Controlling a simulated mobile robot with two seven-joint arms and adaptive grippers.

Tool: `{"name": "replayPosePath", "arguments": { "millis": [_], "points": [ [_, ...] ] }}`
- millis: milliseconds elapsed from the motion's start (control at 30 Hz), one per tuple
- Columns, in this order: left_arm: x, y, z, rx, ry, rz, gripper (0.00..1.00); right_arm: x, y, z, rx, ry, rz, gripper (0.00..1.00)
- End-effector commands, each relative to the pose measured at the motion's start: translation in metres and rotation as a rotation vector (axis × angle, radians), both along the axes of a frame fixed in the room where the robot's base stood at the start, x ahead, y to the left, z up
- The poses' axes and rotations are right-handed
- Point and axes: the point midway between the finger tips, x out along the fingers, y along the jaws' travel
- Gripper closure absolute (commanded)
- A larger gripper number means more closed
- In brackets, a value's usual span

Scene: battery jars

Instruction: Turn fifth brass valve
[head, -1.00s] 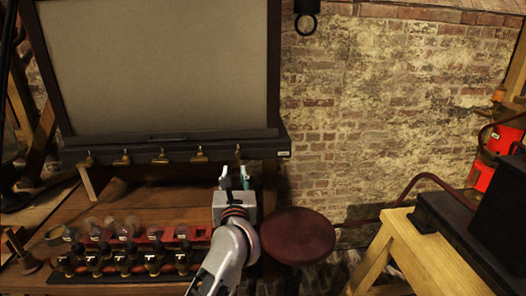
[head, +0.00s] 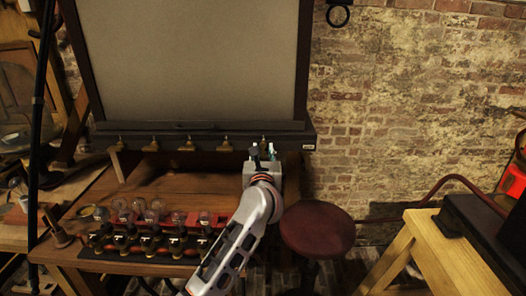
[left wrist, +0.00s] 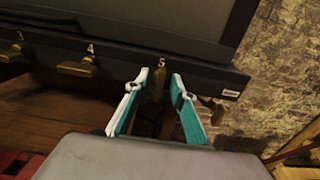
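The fifth brass valve (left wrist: 158,82), under the number 5, is on the dark ledge (left wrist: 115,62) below the grey board. Its handle looks upright, pointing down. My left gripper (left wrist: 161,80) is open, with one teal-and-white finger on each side of this valve. I cannot tell whether either finger touches it. In the head view my left gripper (head: 263,154) is at the ledge's right end and mostly hides the valve. The fourth valve (left wrist: 76,68) and third valve (left wrist: 14,52) have handles lying sideways. My right gripper is not in view.
Several glass jars (head: 152,206) and a row of dark-and-brass fittings (head: 148,246) stand on the wooden bench (head: 180,185) to the left. A round dark red stool (head: 317,229) is right of my left arm. A wooden trestle (head: 425,255) stands farther right.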

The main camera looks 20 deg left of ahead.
Motion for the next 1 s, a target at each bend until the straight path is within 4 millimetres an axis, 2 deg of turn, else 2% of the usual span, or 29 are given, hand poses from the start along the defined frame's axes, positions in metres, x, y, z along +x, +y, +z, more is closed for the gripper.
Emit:
{"name": "replayPosePath", "arguments": {
  "millis": [67,100,167,667,1000],
  "points": [
    [-0.0001,0.0001,-0.0002,0.0,0.0,0.0,0.76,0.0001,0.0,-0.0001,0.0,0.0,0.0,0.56],
    [-0.0002,0.0,-0.0002,0.0,0.0,0.0,0.86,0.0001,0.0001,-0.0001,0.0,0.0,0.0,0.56],
    [-0.0002,0.0,-0.0003,0.0,0.0,0.0,1.0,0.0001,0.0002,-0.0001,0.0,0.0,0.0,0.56],
    [-0.0002,-0.0002,-0.0003,0.061,0.017,0.0,1.0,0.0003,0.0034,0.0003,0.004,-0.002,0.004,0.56],
    [0.0001,-0.0013,-0.0009,0.305,0.089,0.0,1.0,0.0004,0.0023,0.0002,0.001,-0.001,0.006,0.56]
  ]
}}
